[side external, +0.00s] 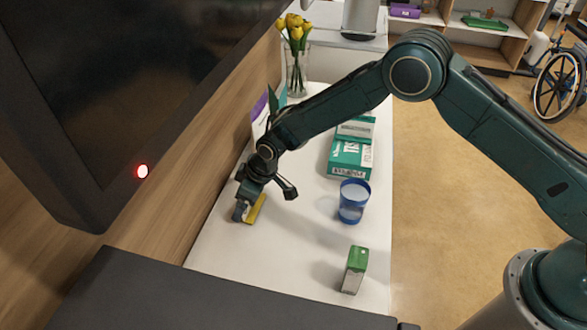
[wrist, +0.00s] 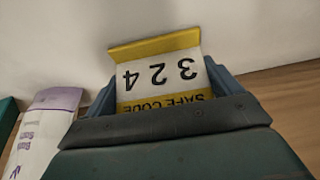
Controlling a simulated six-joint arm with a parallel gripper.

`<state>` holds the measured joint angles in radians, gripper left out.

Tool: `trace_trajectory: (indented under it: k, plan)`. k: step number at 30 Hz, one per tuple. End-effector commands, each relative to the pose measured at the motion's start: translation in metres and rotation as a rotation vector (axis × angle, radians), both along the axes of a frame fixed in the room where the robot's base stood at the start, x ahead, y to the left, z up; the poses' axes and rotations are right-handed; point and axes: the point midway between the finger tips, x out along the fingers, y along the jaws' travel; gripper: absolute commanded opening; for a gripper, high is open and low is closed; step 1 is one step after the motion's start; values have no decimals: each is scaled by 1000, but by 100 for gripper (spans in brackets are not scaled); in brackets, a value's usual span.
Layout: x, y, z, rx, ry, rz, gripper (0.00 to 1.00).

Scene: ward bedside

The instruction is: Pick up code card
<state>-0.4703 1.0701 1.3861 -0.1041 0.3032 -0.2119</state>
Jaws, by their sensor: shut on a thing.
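The code card is white with yellow bands and reads "SAFE CODE" and "324", upside down in the wrist view (wrist: 162,75). In the side external view only a yellow strip of the card (side external: 256,208) shows, at the left part of the white table. My gripper (side external: 247,208) is shut on the card, with a blue-grey finger on each side of it in the wrist view (wrist: 160,88). My gripper body hides the card's near edge. I cannot tell whether the card touches the table.
A blue cup (side external: 353,202) and a green-topped carton (side external: 355,270) stand right of my gripper on the white table (side external: 300,245). Green-and-white boxes (side external: 350,160) and a vase of yellow tulips (side external: 297,70) are farther back. A dark screen (side external: 150,80) overhangs the left.

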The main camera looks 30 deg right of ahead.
Motion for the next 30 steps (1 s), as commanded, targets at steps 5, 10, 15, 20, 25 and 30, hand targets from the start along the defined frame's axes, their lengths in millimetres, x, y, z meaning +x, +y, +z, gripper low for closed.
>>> trace_trajectory:
  k: [5, 10, 15, 20, 25, 30]
  plan:
    - [1, 0, 11, 1, -1, 0, 68]
    - [1, 0, 32, 1, -3, 0, 68]
    - [1, 0, 58, 1, -3, 1, 68]
    - [1, 0, 81, 1, -3, 1, 68]
    - [0, 0, 95, 1, -1, 0, 68]
    - [0, 0, 99, 0, 0, 0, 68]
